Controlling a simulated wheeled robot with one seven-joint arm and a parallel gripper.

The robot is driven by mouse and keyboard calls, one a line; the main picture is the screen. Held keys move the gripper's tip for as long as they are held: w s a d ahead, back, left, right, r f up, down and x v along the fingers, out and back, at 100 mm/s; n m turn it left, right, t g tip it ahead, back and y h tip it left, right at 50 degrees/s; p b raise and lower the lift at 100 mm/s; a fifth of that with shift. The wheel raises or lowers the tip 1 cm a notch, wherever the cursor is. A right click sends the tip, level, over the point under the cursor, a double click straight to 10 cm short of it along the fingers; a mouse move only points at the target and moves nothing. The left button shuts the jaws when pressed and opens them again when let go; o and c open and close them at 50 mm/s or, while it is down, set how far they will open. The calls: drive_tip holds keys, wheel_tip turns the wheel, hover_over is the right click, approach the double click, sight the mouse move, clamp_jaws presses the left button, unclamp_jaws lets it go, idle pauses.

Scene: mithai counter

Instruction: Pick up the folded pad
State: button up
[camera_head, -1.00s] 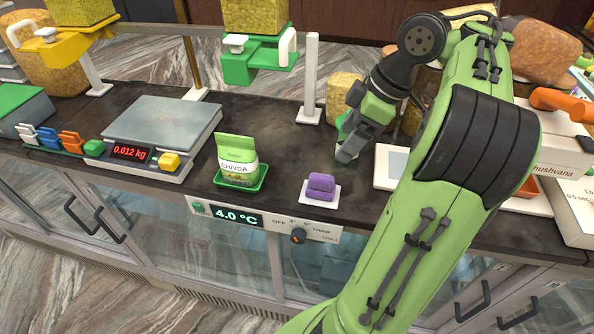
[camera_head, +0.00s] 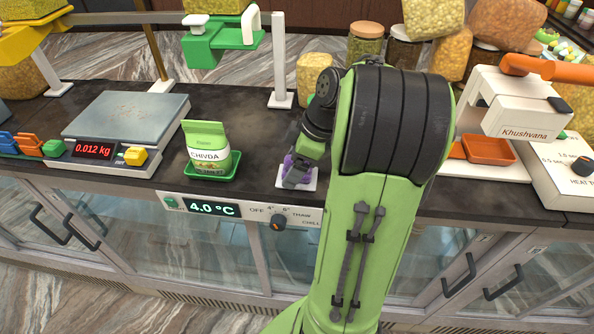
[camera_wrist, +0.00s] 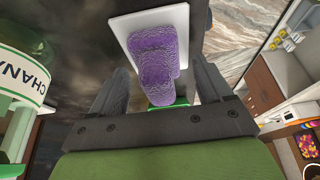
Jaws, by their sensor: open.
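The folded pad (camera_wrist: 160,62) is purple and rough-textured. It lies on a small white square tile (camera_wrist: 117,27) on the dark counter. In the wrist view my gripper (camera_wrist: 158,92) is open, with one finger on each side of the pad's near end. A gap shows beside the left finger; I cannot tell whether the right finger touches the pad.
A scale (camera_head: 128,115) is farther left. A sealing machine (camera_head: 512,102) stands right. A white post (camera_head: 280,60) rises behind. The counter's front edge is close to the tile.

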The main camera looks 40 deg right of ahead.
drive_tip(key=shift+w+f, duration=0.1)
drive_tip(key=shift+f, duration=0.1)
drive_tip(key=shift+r, duration=0.1)
drive_tip(key=c, duration=1.1)
wheel_tip(320, 180, up, 10)
drive_tip(key=p, duration=0.3)
drive_tip(key=shift+r+p, duration=0.1)
drive_tip(key=shift+p, duration=0.3)
